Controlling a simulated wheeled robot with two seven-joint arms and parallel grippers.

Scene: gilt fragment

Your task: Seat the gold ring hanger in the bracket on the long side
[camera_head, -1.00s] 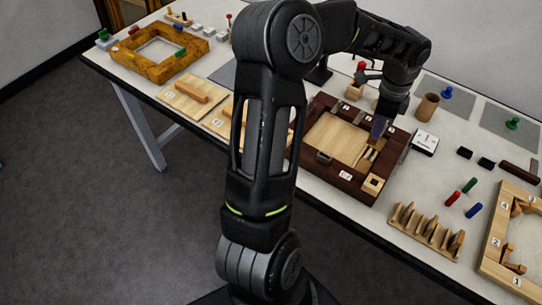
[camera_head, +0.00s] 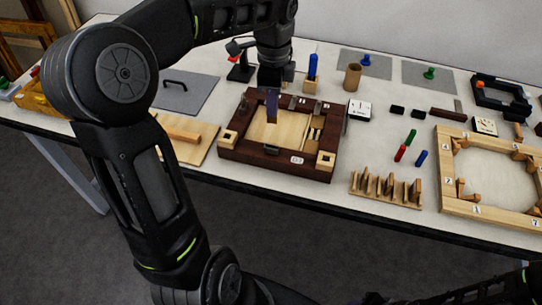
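A dark red-brown frame (camera_head: 325,172) with a pale wooden panel (camera_head: 259,130) inside lies on the table. Small grey fittings (camera_head: 300,103) show on its far long side. I cannot tell which fitting is the bracket. My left gripper (camera_head: 271,96) points down over the far part of the frame, towards its left. A narrow purple-blue piece (camera_head: 271,107) shows at its lower end; I cannot tell whether it is a finger or something held. I cannot make out the gold ring hanger or the finger gap. My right gripper is not clearly in view; only dark arm parts show at bottom right.
A wooden slotted rack (camera_head: 386,189), red, green and blue pegs (camera_head: 400,153) and a light wooden frame (camera_head: 457,207) lie to the right. A wooden cylinder (camera_head: 352,77) and a block with a blue peg (camera_head: 312,68) stand behind. A board (camera_head: 187,138) lies left.

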